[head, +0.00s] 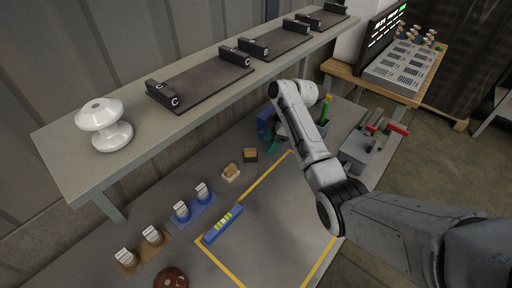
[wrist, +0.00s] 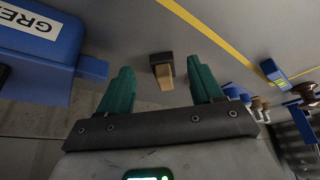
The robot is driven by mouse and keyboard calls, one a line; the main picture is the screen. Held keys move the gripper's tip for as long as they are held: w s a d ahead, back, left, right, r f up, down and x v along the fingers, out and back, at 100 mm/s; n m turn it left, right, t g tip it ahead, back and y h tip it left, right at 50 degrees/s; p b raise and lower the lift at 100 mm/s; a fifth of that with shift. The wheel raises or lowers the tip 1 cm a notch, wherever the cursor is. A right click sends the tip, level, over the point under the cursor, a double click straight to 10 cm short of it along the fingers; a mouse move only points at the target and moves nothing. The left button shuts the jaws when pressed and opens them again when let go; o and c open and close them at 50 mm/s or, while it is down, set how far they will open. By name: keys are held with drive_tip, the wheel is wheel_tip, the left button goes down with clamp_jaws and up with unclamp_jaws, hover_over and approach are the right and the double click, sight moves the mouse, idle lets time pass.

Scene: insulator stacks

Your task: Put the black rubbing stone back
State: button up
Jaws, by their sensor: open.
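The black rubbing stone (head: 250,155), a small dark block with a tan grip, sits on the grey bench beside a pale stone with a tan grip (head: 231,173). In the wrist view the black stone (wrist: 155,60) lies ahead, centred between my two teal fingers. My gripper (wrist: 162,84) is open and empty, its fingers apart and not touching the stone. In the head view a teal finger of my gripper (head: 273,148) shows just right of the black stone; my arm hides much of the rest.
A blue box with a "GRE" label (wrist: 35,35) stands close left in the wrist view. A yellow outline (head: 222,265) marks a mostly clear area, with a blue level (head: 223,225) at its left edge. A shelf (head: 150,135) overhangs the back.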

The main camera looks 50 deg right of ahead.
drive_tip(key=s+d+b, duration=0.1)
drive_tip(key=s+d, duration=0.4)
drive_tip(key=shift+d, duration=0.15)
